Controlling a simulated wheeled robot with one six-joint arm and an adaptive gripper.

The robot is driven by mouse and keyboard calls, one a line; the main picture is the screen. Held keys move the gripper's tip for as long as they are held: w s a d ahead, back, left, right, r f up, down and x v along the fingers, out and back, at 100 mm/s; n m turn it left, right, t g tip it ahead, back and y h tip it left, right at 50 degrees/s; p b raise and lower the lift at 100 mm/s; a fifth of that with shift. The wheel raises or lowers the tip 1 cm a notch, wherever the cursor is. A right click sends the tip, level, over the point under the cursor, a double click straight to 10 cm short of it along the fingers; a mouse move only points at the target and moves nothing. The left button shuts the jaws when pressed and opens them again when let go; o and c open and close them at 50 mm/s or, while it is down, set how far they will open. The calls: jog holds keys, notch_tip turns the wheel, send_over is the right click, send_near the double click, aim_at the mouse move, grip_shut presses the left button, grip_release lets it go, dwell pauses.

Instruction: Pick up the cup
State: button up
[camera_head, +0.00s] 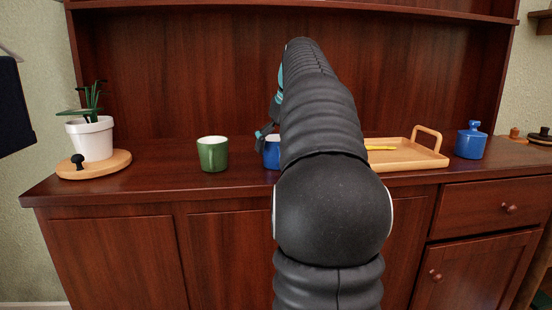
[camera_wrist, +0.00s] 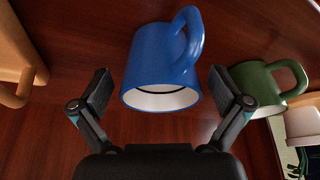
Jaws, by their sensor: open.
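A blue cup (camera_wrist: 158,66) with a white inside stands on the wooden cabinet top. In the wrist view it lies just ahead of my gripper (camera_wrist: 166,92), its rim near and between the two fingers, its handle at the upper right. My gripper is open and the fingers look apart from the cup. In the head view my arm hides most of the blue cup (camera_head: 271,153) and most of my gripper (camera_head: 266,133). A green cup (camera_head: 213,154) stands to the left of the blue cup; it also shows at the right in the wrist view (camera_wrist: 252,82).
A wooden tray (camera_head: 428,160) with a yellow item lies right of my arm. A blue lidded pot (camera_head: 470,142) stands farther right. At the left, a potted plant (camera_head: 91,138) stands on a round wooden board (camera_head: 118,166). The cabinet top between board and green cup is clear.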

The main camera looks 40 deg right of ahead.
jog(key=shift+x, duration=0.85)
jog(key=c, duration=1.4)
jog(key=shift+o, duration=0.2)
jog(key=shift+r, duration=0.15)
